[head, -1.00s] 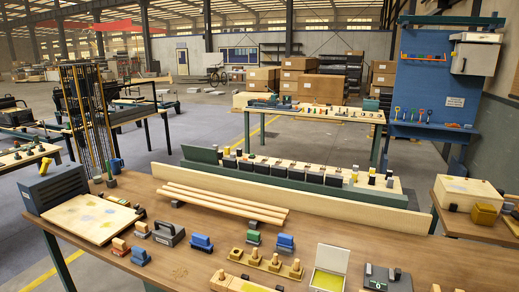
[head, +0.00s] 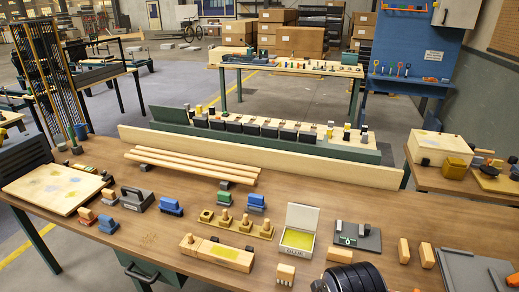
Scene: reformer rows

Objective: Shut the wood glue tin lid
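The wood glue tin (head: 297,240) stands on the brown workbench, right of the middle of the head view. It is a small, shallow, pale box with a yellow-green inside. Its pale lid (head: 302,216) is open and stands up at the tin's far edge. A dark, ribbed part of my arm shows at the bottom edge, right of the tin and apart from it. The fingers of my gripper are not in view.
A wooden block with a yellow patch (head: 216,252) lies left of the tin, and a wooden strip with pegs (head: 237,229) lies behind that block. A small brush-like block (head: 286,273) sits in front. A dark plate with tools (head: 357,238) lies to the right.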

